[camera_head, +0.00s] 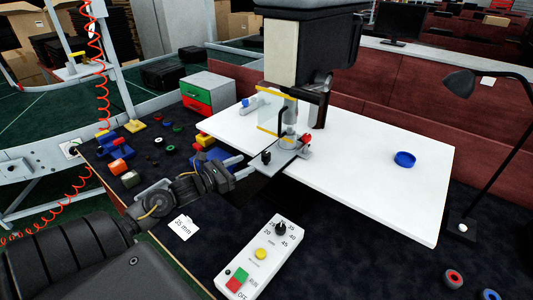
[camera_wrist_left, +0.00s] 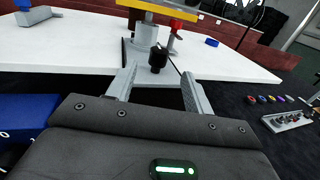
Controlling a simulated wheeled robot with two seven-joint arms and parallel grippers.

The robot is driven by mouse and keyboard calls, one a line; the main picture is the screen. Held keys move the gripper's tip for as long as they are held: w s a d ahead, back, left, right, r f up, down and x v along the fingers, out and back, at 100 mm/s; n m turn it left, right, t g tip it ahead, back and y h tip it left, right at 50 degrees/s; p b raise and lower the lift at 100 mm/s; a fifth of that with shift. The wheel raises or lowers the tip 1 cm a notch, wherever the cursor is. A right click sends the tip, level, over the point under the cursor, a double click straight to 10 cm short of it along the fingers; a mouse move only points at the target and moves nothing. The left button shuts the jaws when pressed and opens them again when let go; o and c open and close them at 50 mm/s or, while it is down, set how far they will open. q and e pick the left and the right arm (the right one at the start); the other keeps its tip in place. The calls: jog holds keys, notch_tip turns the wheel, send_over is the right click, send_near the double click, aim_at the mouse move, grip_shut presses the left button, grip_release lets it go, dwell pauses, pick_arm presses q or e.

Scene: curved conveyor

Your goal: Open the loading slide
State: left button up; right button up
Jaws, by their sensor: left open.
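The loading slide (camera_head: 258,172) is a flat grey plate under the press at the front edge of the white table, with a black knob (camera_head: 266,157) on its near end. In the left wrist view the black knob (camera_wrist_left: 157,58) stands upright ahead of the fingertips, roughly centred between them. My left gripper (camera_head: 249,165) is open and empty, its fingers pointing at the knob from the left; it also shows in the left wrist view (camera_wrist_left: 159,74). I cannot tell whether the fingers reach around the knob. My right gripper is not in view.
The press (camera_head: 297,50) with a yellow-framed guard (camera_head: 270,110) stands over the slide. A red-topped clamp (camera_head: 306,140) sits beside it. A control box (camera_head: 259,255) lies in front. A blue ring (camera_head: 404,159) lies on the white table (camera_head: 370,185), whose right part is mostly clear.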

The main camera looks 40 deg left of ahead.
aim_at(267, 153)
pick_arm(q)
jog(key=p+x, duration=0.3)
jog(key=x, duration=0.5)
jog(key=shift+w+r, duration=0.1)
jog(key=shift+w, duration=0.15)
jog(key=shift+x, duration=0.85)
grip_shut()
